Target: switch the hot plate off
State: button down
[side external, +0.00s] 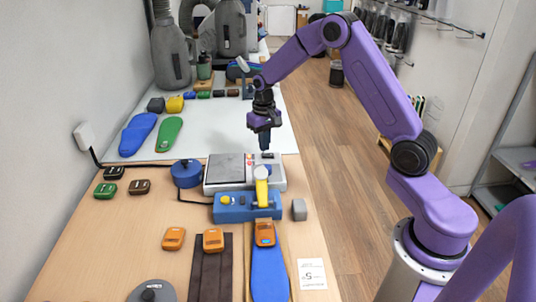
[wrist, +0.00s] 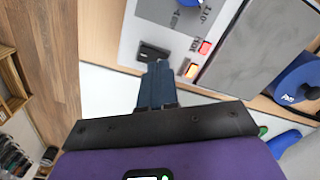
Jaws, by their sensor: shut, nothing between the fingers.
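The hot plate (side external: 246,178) is a pale box with a dark grey heating surface (side external: 225,168), standing mid-table in the side view. In the wrist view its pale panel (wrist: 150,28) carries a small black switch (wrist: 154,52), a lit red lamp (wrist: 205,47) and a lit orange lamp (wrist: 191,70). The dark heating surface (wrist: 245,45) lies to the right of them. My gripper (side external: 265,149) is shut and empty, pointing down over the back right of the hot plate. In the wrist view its fingertips (wrist: 158,66) are close to the switch; I cannot tell whether they touch.
A blue press (side external: 232,207) with a yellow lever (side external: 262,190) stands in front of the hot plate. A round blue container (side external: 186,174) is to its left. Several orange blocks (side external: 173,239) and a blue insole (side external: 269,277) lie nearer. The white mat behind has free room.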

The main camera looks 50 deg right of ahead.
aim_at(264, 154)
jog(key=shift+f, duration=0.95)
dwell(0.6)
jog(key=shift+r, duration=3.5)
